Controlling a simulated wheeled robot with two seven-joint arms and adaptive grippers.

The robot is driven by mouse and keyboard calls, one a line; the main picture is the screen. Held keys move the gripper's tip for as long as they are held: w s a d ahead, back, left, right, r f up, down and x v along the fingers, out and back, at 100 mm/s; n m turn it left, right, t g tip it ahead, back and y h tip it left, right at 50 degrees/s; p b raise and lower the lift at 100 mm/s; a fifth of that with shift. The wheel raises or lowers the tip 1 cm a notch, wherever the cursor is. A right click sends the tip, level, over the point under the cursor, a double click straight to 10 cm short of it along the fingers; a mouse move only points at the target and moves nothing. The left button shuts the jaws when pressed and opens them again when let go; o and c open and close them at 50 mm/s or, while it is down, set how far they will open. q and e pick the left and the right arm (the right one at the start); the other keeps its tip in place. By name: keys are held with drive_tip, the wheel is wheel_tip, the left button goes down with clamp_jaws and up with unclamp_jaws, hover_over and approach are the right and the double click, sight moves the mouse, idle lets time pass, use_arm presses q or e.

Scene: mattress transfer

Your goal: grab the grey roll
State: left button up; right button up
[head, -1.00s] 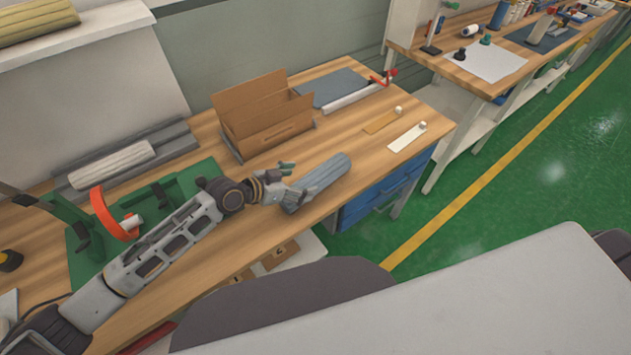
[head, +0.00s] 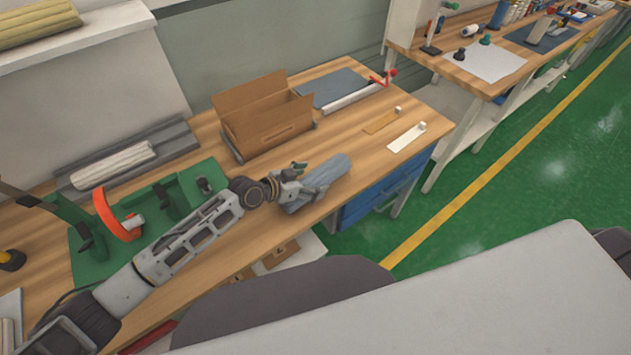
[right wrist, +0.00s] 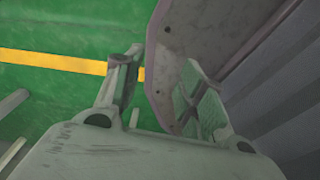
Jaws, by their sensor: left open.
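The grey roll (head: 325,178) lies on the wooden workbench (head: 385,155), near its front edge and in front of the cardboard box. In the head view my left gripper (head: 298,181) is open at the roll's left end. One finger shows on the far side of that end; the other is hard to make out. I cannot tell whether the fingers touch the roll. In the right wrist view my right gripper (right wrist: 163,95) has its fingers apart, with nothing seen held. It is away from the roll, with green floor showing below.
An open cardboard box (head: 265,130) stands behind the roll. A green fixture with an orange ring (head: 110,215) sits left, by my left forearm. A pale roll lies in a grey tray (head: 180,150) at the back left. Bench right of the roll is mostly clear.

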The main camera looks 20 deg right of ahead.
sight(311, 179)
idle(0.3)
use_arm(q)
drive_tip(key=c, duration=1.3)
drive_tip(key=shift+r, duration=0.2)
drive_tip(key=shift+r, duration=4.85)
